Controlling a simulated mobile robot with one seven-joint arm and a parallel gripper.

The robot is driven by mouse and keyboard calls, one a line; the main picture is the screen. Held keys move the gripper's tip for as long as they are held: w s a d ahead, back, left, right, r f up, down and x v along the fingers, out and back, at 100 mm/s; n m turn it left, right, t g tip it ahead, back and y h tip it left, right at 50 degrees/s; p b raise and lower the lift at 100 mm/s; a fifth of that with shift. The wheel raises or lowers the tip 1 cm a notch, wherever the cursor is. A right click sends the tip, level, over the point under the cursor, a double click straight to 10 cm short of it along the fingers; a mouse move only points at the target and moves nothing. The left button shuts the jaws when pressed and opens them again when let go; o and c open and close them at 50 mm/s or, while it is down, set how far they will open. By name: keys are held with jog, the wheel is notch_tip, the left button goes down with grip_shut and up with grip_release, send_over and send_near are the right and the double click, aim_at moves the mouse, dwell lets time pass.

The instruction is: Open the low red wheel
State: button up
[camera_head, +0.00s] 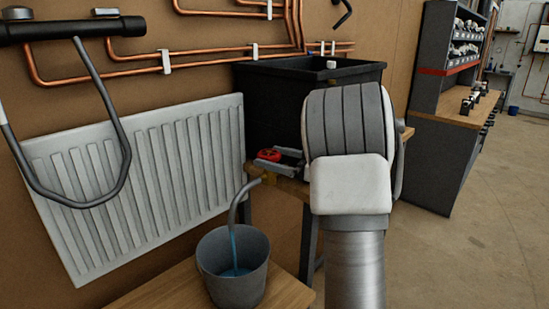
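The low red wheel (267,155) is small and sits low on the wall side, just right of the radiator and in front of a black tank. A brass fitting (268,178) shows just below it. My gripper (276,160) is at the wheel, reaching in from the right. Its grey fingers show beside the wheel's right and lower sides. I cannot tell whether they touch or grip it. My arm hides the area to the right. A curved grey spout (239,205) leads down from the fitting, and a blue stream of water runs from it into a grey bucket (234,292).
A white radiator (150,165) fills the left, with a bent grey tube (98,90) hanging before it. The black tank (270,95) stands behind. The bucket stands on a wooden surface (165,290). Open floor (470,240) lies right, before a shelf unit (430,150).

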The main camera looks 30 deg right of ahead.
jog(key=v, duration=1.7)
jog(key=shift+s+b, duration=0.2)
jog(key=shift+b, duration=0.15)
jog(key=shift+d, duration=0.15)
